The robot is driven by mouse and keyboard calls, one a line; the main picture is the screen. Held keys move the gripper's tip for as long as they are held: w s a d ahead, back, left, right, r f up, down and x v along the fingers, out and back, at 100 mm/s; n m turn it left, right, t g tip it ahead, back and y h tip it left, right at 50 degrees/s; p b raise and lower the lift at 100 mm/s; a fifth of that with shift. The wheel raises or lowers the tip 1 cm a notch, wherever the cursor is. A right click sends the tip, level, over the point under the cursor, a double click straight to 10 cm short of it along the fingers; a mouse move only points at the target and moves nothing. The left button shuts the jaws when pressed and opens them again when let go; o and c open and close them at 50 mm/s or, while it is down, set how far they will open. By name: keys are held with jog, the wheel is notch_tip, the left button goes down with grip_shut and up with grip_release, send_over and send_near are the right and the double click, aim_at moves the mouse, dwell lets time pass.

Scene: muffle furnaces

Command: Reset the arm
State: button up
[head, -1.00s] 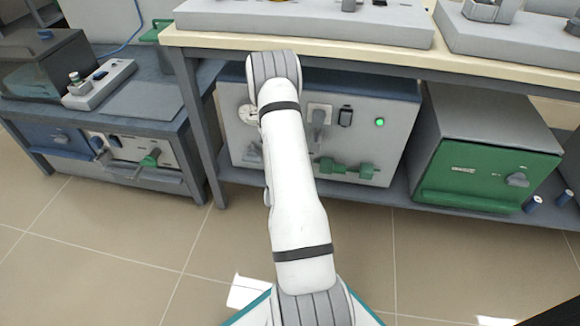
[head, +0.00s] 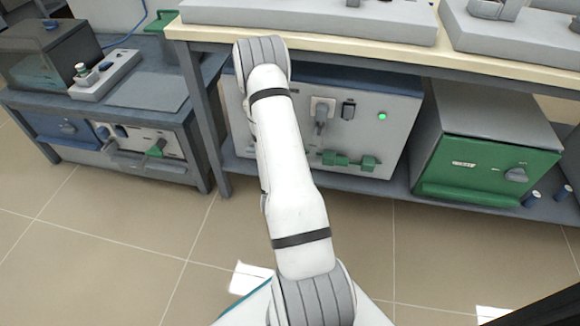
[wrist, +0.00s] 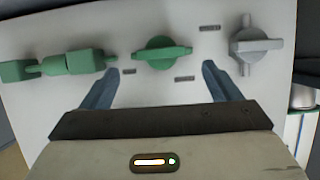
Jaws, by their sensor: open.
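My white arm stretches up the middle of the head view, in front of the lower bench; its gripper end is hidden there. In the wrist view my gripper (wrist: 158,84) is open, its two blue-grey fingers spread apart with nothing between their tips. Beyond the fingers is a light panel with a green knob (wrist: 162,54), a grey knob (wrist: 253,45) to its right and green fittings (wrist: 60,66) to its left. The green knob appears between and beyond the fingertips; I cannot tell how far away it is.
A grey cabinet (head: 385,140) with a lit green lamp (head: 382,116) stands on the shelf under the pale worktop (head: 400,57). A green-fronted box (head: 490,165) stands to its right. A low bench (head: 60,100) is at left. The tiled floor (head: 120,245) is clear.

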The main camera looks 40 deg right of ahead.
dwell(0.3)
jog(key=w+a+r+n+y+p, duration=0.25)
jog(key=a+r+p, duration=0.4)
jog(key=r, duration=0.55)
jog(key=w+a+r+n+g+y+p, duration=0.1)
jog(key=a+r+y+p, duration=0.35)
jog(key=r, duration=0.85)
jog(key=w+a+r+n+y+p, duration=0.1)
jog(key=a+r+p, duration=0.5)
jog(key=r+p, duration=0.45)
jog(key=s+a+r+n+g+p, duration=0.1)
jog(key=s+a+r+p, duration=0.2)
jog(key=s+r, duration=0.3)
jog(key=s+a+r+n+g+y+p, duration=0.1)
jog(key=s+r+p, duration=0.5)
jog(key=r, duration=0.8)
jog(key=s+a+r+n+g+y+p, duration=0.1)
jog(key=s+a+r+n+g+p, duration=0.2)
jog(key=r, duration=0.7)
jog(key=s+a+p, duration=0.2)
jog(key=s, duration=0.2)
jog(key=shift+s+a+r, duration=0.15)
jog(key=shift+s+r, duration=0.2)
jog(key=shift+s, duration=0.05)
jog(key=shift+n, duration=0.25)
